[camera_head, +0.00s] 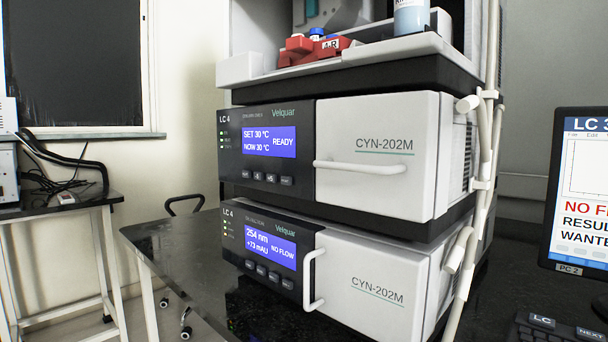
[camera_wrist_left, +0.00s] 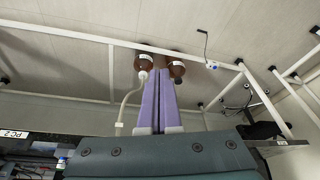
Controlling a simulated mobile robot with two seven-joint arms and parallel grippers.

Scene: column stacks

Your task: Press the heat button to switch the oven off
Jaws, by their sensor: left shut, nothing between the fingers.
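The column oven (camera_head: 365,155) is the upper LC 4 unit in the head view, with a white door marked CYN-202M. Its blue display (camera_head: 269,142) reads SET 30 °C, NOW 30 °C and READY. A row of small dark buttons (camera_head: 271,179) runs below the display; their labels are too small to read, so I cannot tell which is the heat button. My left gripper (camera_wrist_left: 159,75) shows only in the left wrist view, its purple fingers together and empty. It is outside the head view, and no oven shows in the wrist view. My right gripper is in neither view.
Below the oven is a detector (camera_head: 375,290) reading 254 nm and NO FLOW. Tubing (camera_head: 484,165) runs down the stack's right side. A monitor (camera_head: 583,190) stands at the right. Brown bottles (camera_wrist_left: 176,68) and white frame bars (camera_wrist_left: 111,75) appear beyond my left fingers. Black bench (camera_head: 165,238) shows left of the stack.

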